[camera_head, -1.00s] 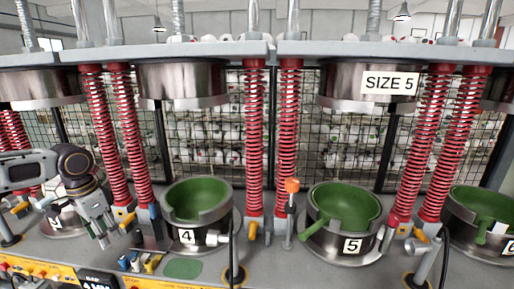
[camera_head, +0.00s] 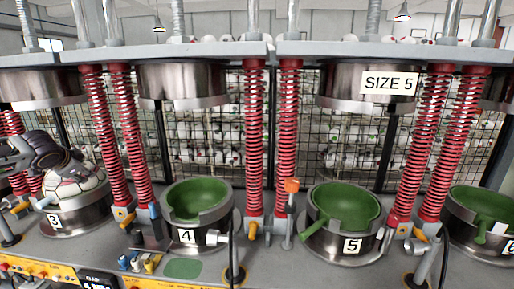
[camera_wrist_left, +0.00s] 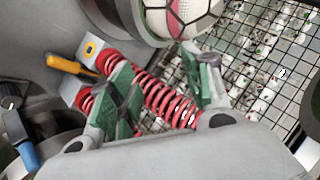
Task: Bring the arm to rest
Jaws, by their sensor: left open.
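My left arm comes in from the left in the head view, and its dark wrist (camera_head: 45,150) is above and partly in front of a white ball with dark and red markings (camera_head: 78,188). The ball sits in the lower mould numbered 3 (camera_head: 82,217). In the left wrist view my left gripper (camera_wrist_left: 165,78) is open, its fingers apart with nothing between them. The ball (camera_wrist_left: 182,15) shows at the top of that view, apart from the fingers. Red springs (camera_wrist_left: 165,97) show beyond the fingers. My right gripper is in neither view.
Green-lined moulds numbered 4 (camera_head: 196,205) and 5 (camera_head: 343,208) stand empty on the grey bench. Red springs (camera_head: 252,140) rise between the stations to upper metal press heads (camera_head: 182,83). A yellow control panel (camera_head: 38,270) lies at the front left.

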